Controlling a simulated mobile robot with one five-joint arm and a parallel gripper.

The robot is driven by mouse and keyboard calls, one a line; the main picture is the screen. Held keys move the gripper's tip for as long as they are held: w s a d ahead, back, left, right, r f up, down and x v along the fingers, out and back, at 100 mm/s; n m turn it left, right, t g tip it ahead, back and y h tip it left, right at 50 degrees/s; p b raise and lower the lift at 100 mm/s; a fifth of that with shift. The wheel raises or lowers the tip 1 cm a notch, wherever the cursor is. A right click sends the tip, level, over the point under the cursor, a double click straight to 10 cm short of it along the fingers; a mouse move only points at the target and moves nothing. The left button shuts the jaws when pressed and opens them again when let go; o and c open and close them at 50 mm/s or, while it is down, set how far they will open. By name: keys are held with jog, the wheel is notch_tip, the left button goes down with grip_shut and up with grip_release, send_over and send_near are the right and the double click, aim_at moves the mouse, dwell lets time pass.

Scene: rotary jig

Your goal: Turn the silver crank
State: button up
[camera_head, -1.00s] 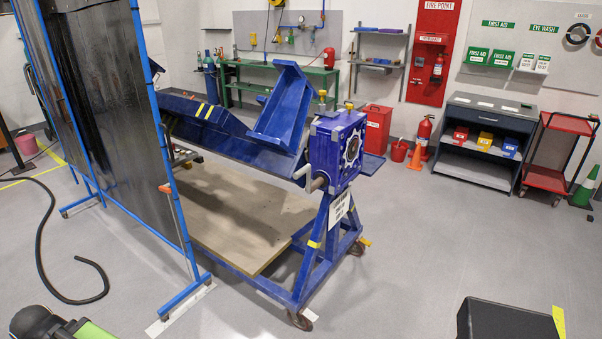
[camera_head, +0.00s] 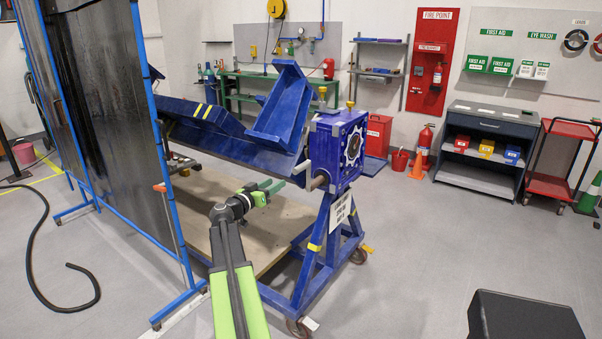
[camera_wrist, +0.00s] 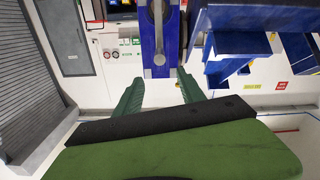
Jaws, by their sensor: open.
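The silver crank (camera_head: 301,168) is on the near-left side of the blue gearbox (camera_head: 338,150) at the end of the rotary jig. Its shaft enters the blue housing. In the wrist view the crank (camera_wrist: 158,28) hangs as a grey bar in front of the blue housing, above and between my fingertips. My gripper (camera_head: 274,186) is open and empty, with green fingers pointing towards the crank from the left. In the wrist view my gripper (camera_wrist: 160,80) has its fingers spread below the crank, with a gap ahead; they do not appear to touch it.
A dark welding screen in a blue frame (camera_head: 180,220) stands left of my arm. The jig's wheeled blue stand (camera_head: 318,265) is below the gearbox, with a wooden board (camera_head: 205,200) beside it. A black box (camera_head: 525,315) is at front right. The floor right of the stand is clear.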

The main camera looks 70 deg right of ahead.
aim_at(300, 167)
jog(key=x, duration=1.7)
jog(key=shift+d, duration=0.15)
grip_shut()
dwell(0.5)
